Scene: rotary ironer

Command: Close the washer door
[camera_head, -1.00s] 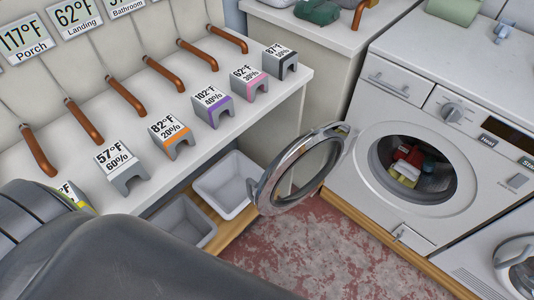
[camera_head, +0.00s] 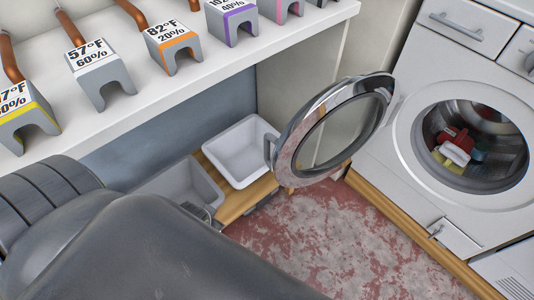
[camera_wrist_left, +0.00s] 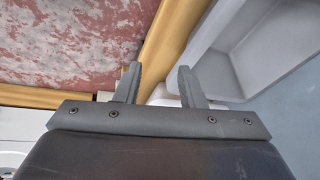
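The white washer (camera_head: 410,130) stands at the right in the head view. Its round door (camera_head: 300,130), a chrome ring with a glass pane, is swung wide open to the left. Red, white and yellow laundry (camera_head: 455,150) lies in the open drum. My left gripper (camera_wrist_left: 159,68) shows in the left wrist view with its two fingers apart and nothing between them. In the head view my left arm covers the lower left and largely hides the gripper, which is low by the bins, left of and apart from the door. My right gripper is out of view.
A white bin (camera_head: 242,150) and a grey bin (camera_head: 180,190) sit on a wooden ledge (camera_head: 245,198) below the white shelf (camera_head: 205,80). Several labelled grey blocks (camera_head: 98,78) stand on the shelf. The red, worn floor (camera_head: 320,235) before the washer is clear.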

